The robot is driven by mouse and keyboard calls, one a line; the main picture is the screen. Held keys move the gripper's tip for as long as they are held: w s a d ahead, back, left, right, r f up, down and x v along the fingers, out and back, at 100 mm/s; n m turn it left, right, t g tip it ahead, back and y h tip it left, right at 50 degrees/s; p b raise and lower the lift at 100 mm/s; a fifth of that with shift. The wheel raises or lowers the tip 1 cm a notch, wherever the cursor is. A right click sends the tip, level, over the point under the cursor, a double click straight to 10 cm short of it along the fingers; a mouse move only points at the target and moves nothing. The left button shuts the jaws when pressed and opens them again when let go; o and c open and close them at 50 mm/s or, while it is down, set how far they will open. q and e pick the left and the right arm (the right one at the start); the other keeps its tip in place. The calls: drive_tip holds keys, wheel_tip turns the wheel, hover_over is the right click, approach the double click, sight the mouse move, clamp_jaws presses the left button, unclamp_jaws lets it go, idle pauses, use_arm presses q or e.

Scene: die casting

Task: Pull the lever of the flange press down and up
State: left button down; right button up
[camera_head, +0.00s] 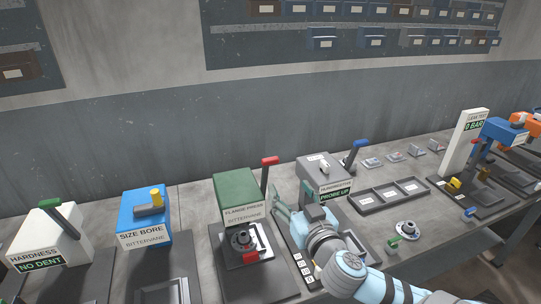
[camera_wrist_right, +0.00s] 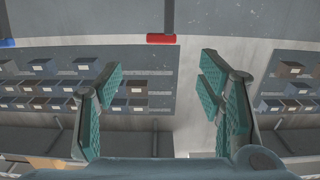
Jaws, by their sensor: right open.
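The flange press (camera_head: 237,196) is a green box with a label, on a dark base near the middle of the bench. Its lever stands up on the right side with a red handle (camera_head: 269,161) at the top. A dark round flange (camera_head: 243,240) sits at the press's front, above a red block. My right gripper (camera_head: 291,203) is open and empty, just right of the press and below the red handle. In the right wrist view the open teal fingers (camera_wrist_right: 161,85) are apart, and the red handle (camera_wrist_right: 161,39) lies beyond them, centred between them. My left gripper is not in view.
A grey box labelled "PROBE UP" (camera_head: 324,173) with a blue-handled lever (camera_head: 360,144) stands close right of my gripper. A blue "SIZE BORE" box (camera_head: 145,217) is to the left. A loose flange (camera_head: 406,230) lies on the bench at right.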

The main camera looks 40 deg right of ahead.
sight(271, 163)
drive_tip(key=p+x, duration=0.1)
drive_tip(key=x, duration=1.3)
drive_tip(key=shift+r, duration=0.1)
clamp_jaws()
drive_tip(key=shift+a, duration=0.1)
